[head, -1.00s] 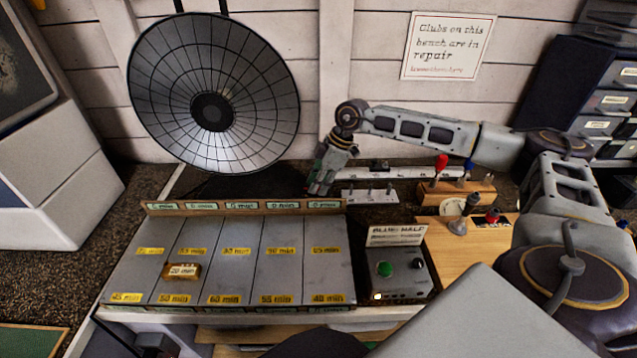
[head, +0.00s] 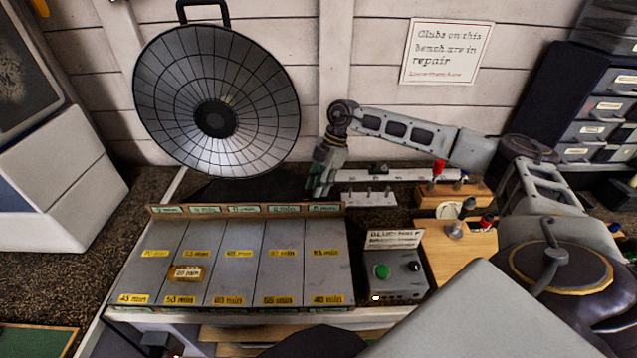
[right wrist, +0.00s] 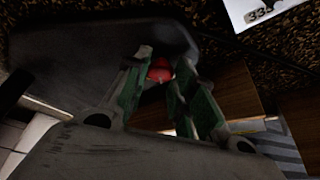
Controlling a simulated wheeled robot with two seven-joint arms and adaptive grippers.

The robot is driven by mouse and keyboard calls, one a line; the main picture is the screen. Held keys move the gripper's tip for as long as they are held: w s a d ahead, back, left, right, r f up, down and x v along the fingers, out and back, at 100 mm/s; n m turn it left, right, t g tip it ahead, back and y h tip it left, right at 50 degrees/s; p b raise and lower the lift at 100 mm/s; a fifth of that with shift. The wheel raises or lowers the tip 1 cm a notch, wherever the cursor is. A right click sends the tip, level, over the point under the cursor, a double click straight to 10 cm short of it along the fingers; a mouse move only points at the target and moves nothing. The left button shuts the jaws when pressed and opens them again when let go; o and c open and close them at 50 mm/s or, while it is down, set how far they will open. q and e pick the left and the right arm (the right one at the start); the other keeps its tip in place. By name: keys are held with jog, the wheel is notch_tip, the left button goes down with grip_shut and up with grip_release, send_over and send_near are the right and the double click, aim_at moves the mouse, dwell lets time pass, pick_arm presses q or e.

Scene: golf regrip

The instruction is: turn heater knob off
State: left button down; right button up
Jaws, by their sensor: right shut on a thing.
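The heater (head: 217,85) is a large round dish with a dark centre and a handle on top, standing at the back left of the bench. Its dark base (head: 250,188) lies below the dish. My right gripper (head: 317,190) points down at the right end of that base. In the right wrist view, the red heater knob (right wrist: 160,70) shows between the fingertips of my right gripper (right wrist: 164,78), which is shut on it. The knob is hidden in the head view, and its setting cannot be read. My left gripper is not in view.
A grey panel with yellow minute labels (head: 210,275) fills the bench front. A box with a green button (head: 382,271) stands right of it. A wooden block with a red-topped lever (head: 438,167) is at the back right. A sign (head: 447,50) hangs on the wall.

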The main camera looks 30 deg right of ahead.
jog(key=shift+w+a+r+n+g+p, duration=0.1)
jog(key=shift+n+g+p, duration=0.4)
jog(key=shift+n, duration=0.9)
jog(key=n+g, duration=0.1)
jog(key=n, duration=0.1)
jog(key=shift+w+n+h+p, duration=0.1)
jog(key=shift+n+h+p, duration=0.2)
jog(key=shift+p, duration=0.1)
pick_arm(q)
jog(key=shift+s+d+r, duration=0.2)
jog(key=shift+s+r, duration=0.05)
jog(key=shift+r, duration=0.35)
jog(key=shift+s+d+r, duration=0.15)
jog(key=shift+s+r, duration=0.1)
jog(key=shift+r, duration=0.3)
pick_arm(e)
jog(key=shift+n, duration=0.5)
jog(key=shift+g, duration=0.3)
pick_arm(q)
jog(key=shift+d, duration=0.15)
pick_arm(e)
jog(key=o, duration=1)
